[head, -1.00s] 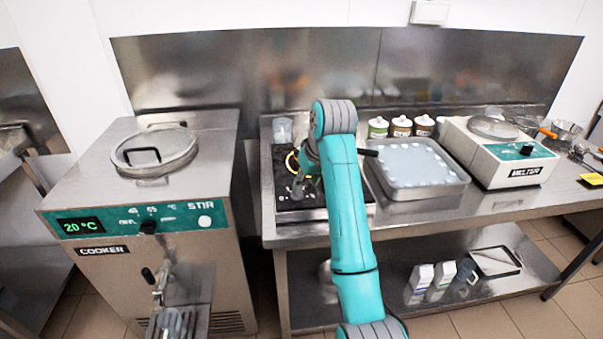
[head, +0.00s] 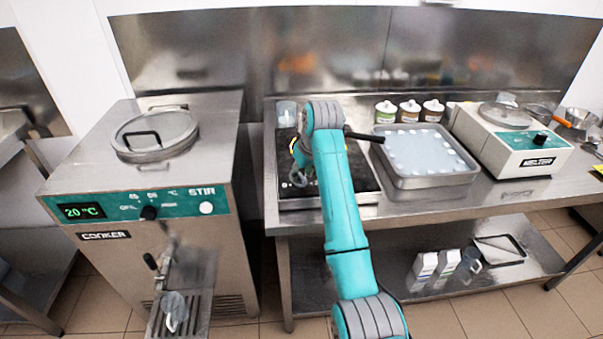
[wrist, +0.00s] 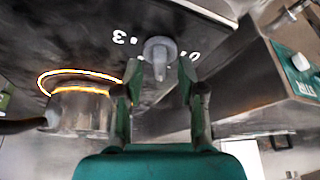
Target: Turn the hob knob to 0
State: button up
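The grey hob knob (wrist: 160,54) shows in the wrist view on the black hob (wrist: 85,30). A white 3 is to its left and a white 0 to its right. The knob's grip bar points down the picture, towards my gripper. My gripper (wrist: 160,75) is open, with one fingertip on each side of the bar; a gap seems to show on both sides, and contact cannot be told. In the head view my gripper (head: 297,170) is low over the left front of the hob (head: 360,182), and the knob is hard to make out there.
A metal pot (wrist: 80,112) stands beside a glowing ring on the hob, close to my left finger. Its dark handle (head: 365,136) sticks out past my arm. A tray (head: 440,178) lies right of the hob.

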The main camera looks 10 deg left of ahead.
jog(key=shift+a+f, duration=0.1)
jog(key=shift+f, duration=0.15)
grip_shut()
jog(key=shift+n, duration=0.3)
jog(key=n+g, duration=0.1)
jog(key=n, duration=0.1)
jog(key=shift+w+n+y, duration=0.15)
jog(key=shift+n+y, duration=0.25)
jog(key=n+g, duration=0.1)
jog(key=n, duration=0.2)
jog(key=shift+n+y, duration=0.3)
jog(key=n+g, duration=0.1)
jog(key=n, duration=0.2)
jog(key=n+g, duration=0.1)
jog(key=n, duration=0.1)
jog(key=shift+w+n+g, duration=0.15)
jog(key=shift+n+g, duration=0.25)
jog(key=shift+n, duration=0.3)
